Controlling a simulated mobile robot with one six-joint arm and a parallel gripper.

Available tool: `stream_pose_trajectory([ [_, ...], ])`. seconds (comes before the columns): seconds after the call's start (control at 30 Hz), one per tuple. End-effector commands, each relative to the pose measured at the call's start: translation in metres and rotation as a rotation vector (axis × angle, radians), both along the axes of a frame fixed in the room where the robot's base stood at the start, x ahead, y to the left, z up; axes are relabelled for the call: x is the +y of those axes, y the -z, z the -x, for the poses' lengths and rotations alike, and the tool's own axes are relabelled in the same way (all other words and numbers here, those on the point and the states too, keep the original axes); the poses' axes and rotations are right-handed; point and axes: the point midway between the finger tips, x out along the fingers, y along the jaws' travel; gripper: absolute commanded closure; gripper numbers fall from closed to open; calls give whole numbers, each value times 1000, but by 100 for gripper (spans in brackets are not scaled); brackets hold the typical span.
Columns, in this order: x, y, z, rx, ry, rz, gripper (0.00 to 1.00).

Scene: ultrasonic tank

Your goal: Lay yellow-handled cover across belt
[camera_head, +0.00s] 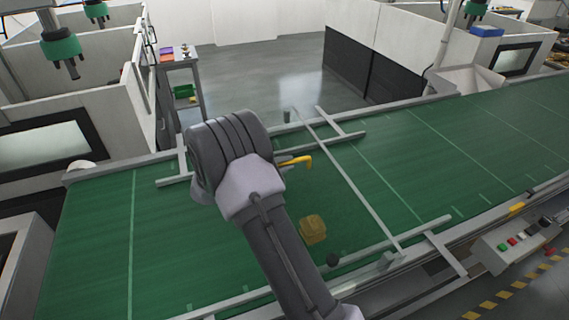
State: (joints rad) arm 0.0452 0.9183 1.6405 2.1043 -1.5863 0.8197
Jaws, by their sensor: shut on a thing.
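The yellow handle (297,161) of the cover sticks out to the right from behind my wrist, over the green belt (400,160). My gripper (240,165) is mostly hidden behind my own arm, at the handle's left end, and is shut on the cover by its handle. The fingertips do not show. A thin grey bar (350,185) crosses the belt just right of the handle; I cannot tell whether it belongs to the cover. The cover's panel is not clearly visible, nor whether it touches the belt.
A brown lump (313,229) lies on the belt right of my forearm. Grey rails run along the far side (340,140) and near side (420,232) of the belt. A button box (515,243) stands at the right front. The belt's right part is clear.

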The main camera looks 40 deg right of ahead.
Motion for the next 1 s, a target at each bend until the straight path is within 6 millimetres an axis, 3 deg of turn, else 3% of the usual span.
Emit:
stream_pose_trajectory([
  [0.8,0,13,0,-1,-1,2,100],
  [0.83,0,13,0,-1,-1,2,80],
  [0.9,0,13,0,-1,0,1,66],
  [0.93,0,13,0,-1,0,1,60],
  [1.0,0,13,0,0,-1,1,60],
])
